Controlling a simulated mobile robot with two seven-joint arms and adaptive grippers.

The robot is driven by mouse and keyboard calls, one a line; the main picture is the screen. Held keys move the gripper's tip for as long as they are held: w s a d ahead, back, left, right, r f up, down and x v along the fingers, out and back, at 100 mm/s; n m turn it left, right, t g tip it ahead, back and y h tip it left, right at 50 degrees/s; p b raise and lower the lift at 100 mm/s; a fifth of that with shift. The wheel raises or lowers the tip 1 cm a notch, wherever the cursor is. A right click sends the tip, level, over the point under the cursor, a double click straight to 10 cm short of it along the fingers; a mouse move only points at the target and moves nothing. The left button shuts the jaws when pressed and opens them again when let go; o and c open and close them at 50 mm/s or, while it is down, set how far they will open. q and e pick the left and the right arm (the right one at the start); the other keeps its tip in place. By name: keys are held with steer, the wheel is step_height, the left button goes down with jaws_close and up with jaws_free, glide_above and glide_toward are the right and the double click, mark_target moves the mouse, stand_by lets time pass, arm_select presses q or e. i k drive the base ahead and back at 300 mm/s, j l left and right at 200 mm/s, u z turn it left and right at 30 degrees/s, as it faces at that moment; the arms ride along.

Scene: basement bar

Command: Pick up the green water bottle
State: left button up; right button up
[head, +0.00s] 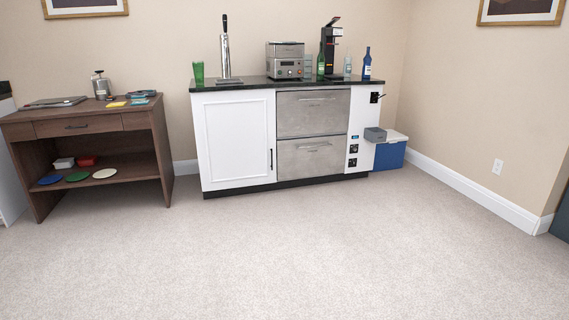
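A slim green bottle (321,66) stands upright on the dark top of the white bar cabinet (232,138). It is just left of a black tap machine (331,50), and I cannot tell whether they touch. A wider green cup-like vessel (198,73) stands at the left end of the same top. I cannot tell from its shape whether it is a bottle. Neither of my grippers shows in the head view.
A clear bottle (347,66) and a blue bottle (367,64) stand right of the tap machine. A steel appliance (286,60) and a beer tap (225,52) stand left. A brown desk (80,131) is at the left. Open carpet (290,250) lies in front.

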mark_target(321, 62)
steer(key=i, duration=1.75)
steer(key=i+z, duration=0.15)
steer(key=i, duration=0.35)
steer(key=i+j+z, duration=0.1)
steer(key=i, duration=0.4)
steer(key=i+j+z, duration=0.15)
steer(key=i, duration=0.35)
steer(key=i+j+z, duration=0.15)
steer(key=i, duration=0.35)
steer(key=j, duration=0.1)
